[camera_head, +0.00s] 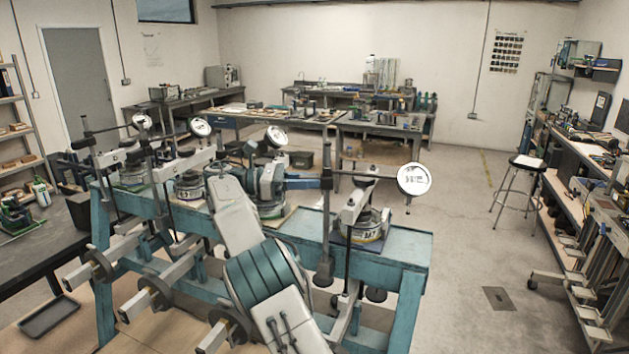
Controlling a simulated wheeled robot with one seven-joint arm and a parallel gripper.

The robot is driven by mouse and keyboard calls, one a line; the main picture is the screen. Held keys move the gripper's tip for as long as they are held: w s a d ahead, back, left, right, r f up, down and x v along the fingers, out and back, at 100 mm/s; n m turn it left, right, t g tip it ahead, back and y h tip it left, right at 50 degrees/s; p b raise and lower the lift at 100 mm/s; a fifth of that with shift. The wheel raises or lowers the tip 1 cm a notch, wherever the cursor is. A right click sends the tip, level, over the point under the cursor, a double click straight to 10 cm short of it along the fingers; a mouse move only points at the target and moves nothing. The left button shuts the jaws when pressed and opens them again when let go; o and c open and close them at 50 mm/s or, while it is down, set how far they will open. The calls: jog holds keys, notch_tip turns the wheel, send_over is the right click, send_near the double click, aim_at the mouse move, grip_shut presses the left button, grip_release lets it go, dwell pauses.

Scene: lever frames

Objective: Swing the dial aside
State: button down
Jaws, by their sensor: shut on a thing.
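Several round white dials stand on dark posts along the teal bench. The nearest dial (414,179) is at the right end of a thin horizontal arm (375,175), which joins an upright dark post (326,222). My gripper (322,181) reaches right from my teal wrist to where the post and the dial's arm meet. It is shut there, seemingly on the dial's arm; the fingertips are small and the exact contact is unclear. The dial hangs out to the right of a round cell (368,226) on the bench, with its face toward me.
Three more dials (277,137), (200,127), (142,121) stand on posts to the left. Lever beams with round weights (157,293) stick out at the front. The bench top's right end (405,246) is bare. Open floor lies right, with a stool (527,162) beyond.

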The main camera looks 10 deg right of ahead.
dwell(0.6)
jog(key=c, duration=1.2)
grip_release()
jog(key=shift+w+d, duration=0.1)
jog(key=shift+d, duration=0.05)
jog(key=shift+c, duration=0.2)
